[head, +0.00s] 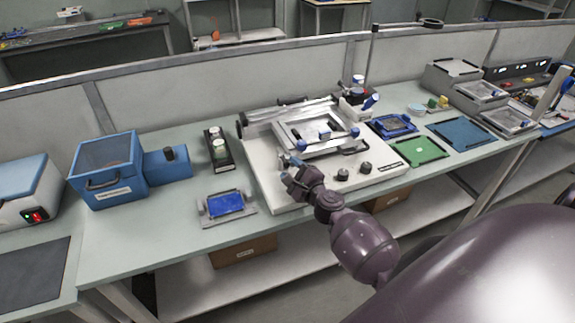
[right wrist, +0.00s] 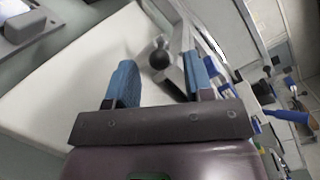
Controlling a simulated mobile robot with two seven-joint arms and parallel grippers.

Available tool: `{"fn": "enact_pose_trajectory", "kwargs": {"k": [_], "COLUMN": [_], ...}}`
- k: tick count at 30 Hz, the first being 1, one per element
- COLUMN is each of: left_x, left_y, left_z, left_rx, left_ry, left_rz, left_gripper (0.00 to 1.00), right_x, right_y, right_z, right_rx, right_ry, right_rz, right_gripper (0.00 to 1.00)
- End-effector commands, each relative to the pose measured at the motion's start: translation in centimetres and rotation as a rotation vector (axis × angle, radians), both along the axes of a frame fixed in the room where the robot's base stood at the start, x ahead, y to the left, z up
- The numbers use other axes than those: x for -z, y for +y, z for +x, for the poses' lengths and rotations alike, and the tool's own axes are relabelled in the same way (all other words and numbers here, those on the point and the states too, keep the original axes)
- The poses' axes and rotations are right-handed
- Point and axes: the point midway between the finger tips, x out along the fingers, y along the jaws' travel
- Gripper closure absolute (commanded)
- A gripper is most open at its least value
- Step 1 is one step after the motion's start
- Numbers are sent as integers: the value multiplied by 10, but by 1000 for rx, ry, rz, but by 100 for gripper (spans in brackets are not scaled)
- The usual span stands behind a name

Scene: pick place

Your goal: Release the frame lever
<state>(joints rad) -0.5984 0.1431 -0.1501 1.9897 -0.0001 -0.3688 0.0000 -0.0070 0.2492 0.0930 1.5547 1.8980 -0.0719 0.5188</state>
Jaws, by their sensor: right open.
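The white press (head: 262,172) stands on the bench and carries a metal frame (head: 285,131) with blue knobs. In the right wrist view, a dark ball-ended lever (right wrist: 160,56) shows beyond and between my fingers, beside the frame's metal bar. I take it to be the frame lever; in the head view I cannot pick it out clearly. My right gripper (head: 290,164) is at the press's front left, near the frame's corner. In the right wrist view the blue fingers of the gripper (right wrist: 160,82) are apart with nothing between their tips. My left gripper is not in view.
Left of the press are a blue tray fixture (head: 225,204), a black holder with white-topped items (head: 218,150) and a blue box (head: 107,168). Right are a green mat (head: 419,150) and a blue mat (head: 462,133). Two dark knobs (head: 343,174) stand on the press's front.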

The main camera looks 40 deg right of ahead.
Motion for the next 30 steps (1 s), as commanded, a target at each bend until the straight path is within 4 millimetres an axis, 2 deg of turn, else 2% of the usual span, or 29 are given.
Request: {"fn": "enact_pose_trajectory", "kwargs": {"k": [6, 13, 19, 30], "left_x": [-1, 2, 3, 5], "left_y": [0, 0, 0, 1], "left_z": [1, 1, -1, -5], "left_rx": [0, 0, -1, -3], "left_ry": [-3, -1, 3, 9], "left_rz": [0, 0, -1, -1], "left_gripper": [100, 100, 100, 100], "right_x": [1, 1, 0, 0], "right_y": [1, 2, 2, 2], "right_z": [-40, -70, -80, -81], "right_rx": [0, 0, -1, -1], "right_ry": [1, 1, -1, -1], "right_rz": [-1, 0, 0, 0], "right_gripper": [52, 52, 52, 52]}}
